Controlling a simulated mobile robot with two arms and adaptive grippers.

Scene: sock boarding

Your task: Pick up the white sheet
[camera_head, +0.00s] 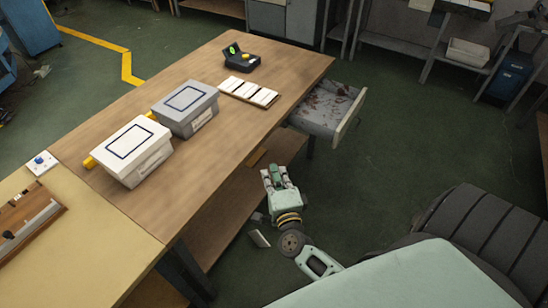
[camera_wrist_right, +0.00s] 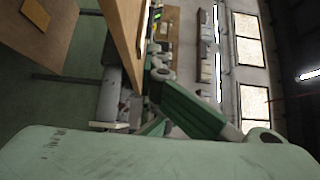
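I cannot single out one thing that is surely the white sheet. A row of white, card-like pieces (camera_head: 249,91) lies on the brown table, right of the grey box. A whitish surface with dark reddish marks (camera_head: 325,109) shows inside the open drawer. A small pale flat piece (camera_head: 259,238) is below and left of my right wrist; I cannot tell what it is. My right gripper (camera_head: 277,173) is beside the table, in front of and below the drawer. Its green fingers also show in the right wrist view (camera_wrist_right: 172,92); nothing is clearly held. My left gripper is not in view.
The brown table (camera_head: 210,160) carries a white lidded box (camera_head: 132,152), a grey lidded box (camera_head: 186,106) and a dark device with buttons (camera_head: 240,59). The drawer (camera_head: 346,122) juts out from the table's right side. The green floor right of it is clear.

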